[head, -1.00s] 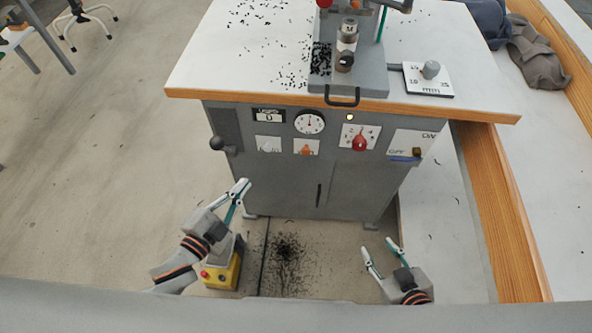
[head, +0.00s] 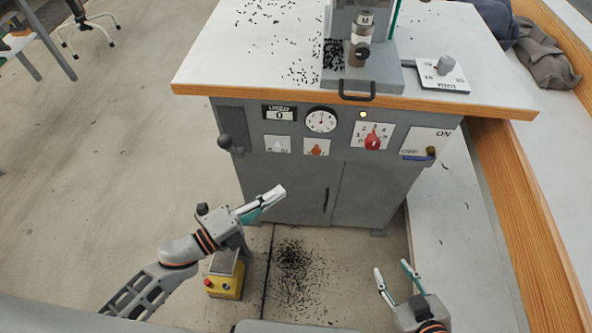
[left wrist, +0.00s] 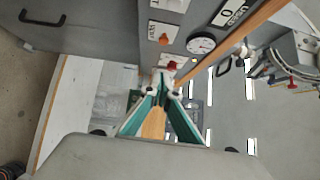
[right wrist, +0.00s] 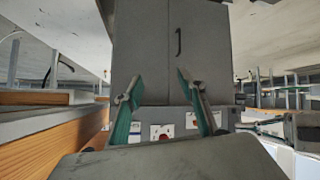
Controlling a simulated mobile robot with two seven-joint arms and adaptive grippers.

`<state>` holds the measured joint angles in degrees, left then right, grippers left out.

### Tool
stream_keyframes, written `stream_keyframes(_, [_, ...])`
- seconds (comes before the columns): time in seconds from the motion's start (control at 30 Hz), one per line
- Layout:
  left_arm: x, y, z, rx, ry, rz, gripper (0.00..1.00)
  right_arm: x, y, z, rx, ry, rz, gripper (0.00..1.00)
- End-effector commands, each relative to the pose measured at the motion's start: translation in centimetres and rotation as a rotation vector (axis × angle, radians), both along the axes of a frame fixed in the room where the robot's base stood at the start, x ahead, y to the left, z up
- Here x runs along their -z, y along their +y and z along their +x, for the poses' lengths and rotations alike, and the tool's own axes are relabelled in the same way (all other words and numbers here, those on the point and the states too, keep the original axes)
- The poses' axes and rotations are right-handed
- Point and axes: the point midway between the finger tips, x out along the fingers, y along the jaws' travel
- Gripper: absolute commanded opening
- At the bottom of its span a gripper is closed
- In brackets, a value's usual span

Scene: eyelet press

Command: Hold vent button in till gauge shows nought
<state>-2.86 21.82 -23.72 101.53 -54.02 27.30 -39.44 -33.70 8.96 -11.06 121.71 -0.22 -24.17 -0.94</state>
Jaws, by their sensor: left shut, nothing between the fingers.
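The round gauge (head: 321,120) is on the upper front of the grey press cabinet; its needle points roughly up, but its numbers are too small to read. Below it, an orange button (head: 316,148) and a white button (head: 281,144) sit on white plates with unreadable labels, so I cannot tell which is the vent button. The left wrist view also shows the gauge (left wrist: 201,44) and orange button (left wrist: 163,38). My left gripper (head: 280,191) is shut and empty, in front of the cabinet below the panel. My right gripper (head: 391,274) is open and empty, lower right.
A red knob (head: 373,141) on a numbered plate and an ON switch plate (head: 428,142) are to the right on the panel. A black ball lever (head: 224,141) sticks out at the left. A yellow box with a red button (head: 225,283) stands on the floor below my left arm.

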Motion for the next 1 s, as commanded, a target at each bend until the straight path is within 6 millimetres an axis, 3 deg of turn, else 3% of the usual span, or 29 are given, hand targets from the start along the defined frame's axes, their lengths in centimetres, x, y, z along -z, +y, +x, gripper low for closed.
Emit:
stream_keyframes(0.57, [-0.4,-7.4,6.9,-0.001,-0.001,-0.002,0.00,1.0,0.4,-1.1,0.010,0.028,0.012,0.40])
stream_keyframes(0.73, [-0.3,-7.2,9.3,-0.001,0.000,-0.001,0.00,0.9,0.4,-1.0,0.008,0.024,0.011,0.40])
stream_keyframes(1.0, [-0.4,-7.2,10.6,0.000,0.001,-0.001,0.00,0.1,0.3,-0.1,-0.001,0.001,0.006,0.40])
